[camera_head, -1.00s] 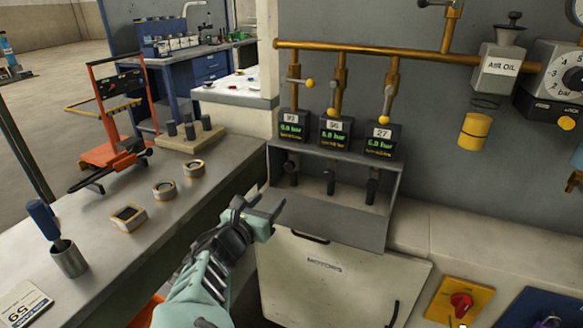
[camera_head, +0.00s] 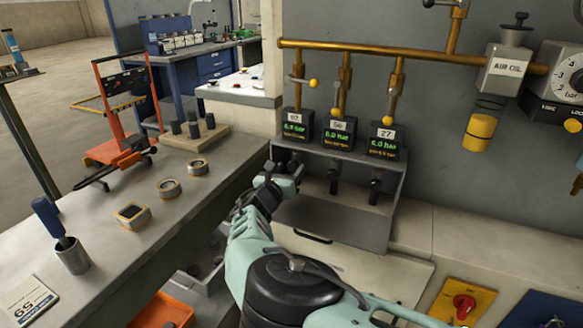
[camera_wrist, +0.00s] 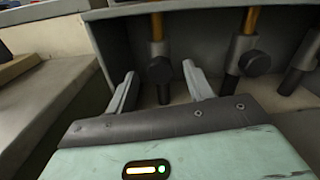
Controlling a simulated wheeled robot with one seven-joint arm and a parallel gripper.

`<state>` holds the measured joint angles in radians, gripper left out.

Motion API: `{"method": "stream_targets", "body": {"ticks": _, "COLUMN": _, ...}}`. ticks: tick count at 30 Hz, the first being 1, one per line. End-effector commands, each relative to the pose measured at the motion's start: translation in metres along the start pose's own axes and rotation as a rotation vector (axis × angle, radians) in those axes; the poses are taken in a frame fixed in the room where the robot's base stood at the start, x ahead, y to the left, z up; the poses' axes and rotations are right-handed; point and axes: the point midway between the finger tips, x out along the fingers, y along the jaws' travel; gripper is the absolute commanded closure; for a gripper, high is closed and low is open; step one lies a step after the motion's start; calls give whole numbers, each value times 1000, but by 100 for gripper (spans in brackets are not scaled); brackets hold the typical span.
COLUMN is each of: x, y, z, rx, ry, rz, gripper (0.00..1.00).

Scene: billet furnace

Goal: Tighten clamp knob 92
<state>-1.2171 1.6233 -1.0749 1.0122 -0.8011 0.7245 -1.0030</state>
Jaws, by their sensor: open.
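The gauge labelled 92 (camera_head: 297,124) is the leftmost of three on the grey housing. The black clamp knob (camera_wrist: 160,69) below it, on a grey rod with a brass pipe above, shows in the wrist view. My gripper (camera_head: 287,170) is at the left front of the housing in the head view and largely hides that knob. In the wrist view my gripper (camera_wrist: 158,80) is open, its two fingers pointing at the knob, one on each side. I cannot tell whether they touch it.
Two similar knobs hang to the right, under gauge 56 (camera_head: 338,132) and gauge 27 (camera_head: 384,140). The housing's side walls and top (camera_head: 398,165) enclose the knobs. The grey bench (camera_head: 105,205) at left holds several metal parts and a cup.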

Motion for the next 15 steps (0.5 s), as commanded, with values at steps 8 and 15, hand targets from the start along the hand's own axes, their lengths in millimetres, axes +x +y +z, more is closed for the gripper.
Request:
{"method": "stream_targets", "body": {"ticks": 8, "x": 20, "y": 0, "z": 0, "rx": -1, "ry": -1, "rz": 1, "gripper": 48}}
{"method": "stream_targets", "body": {"ticks": 15, "x": 21, "y": 0, "z": 0, "rx": -1, "ry": -1, "rz": 0, "gripper": 48}}
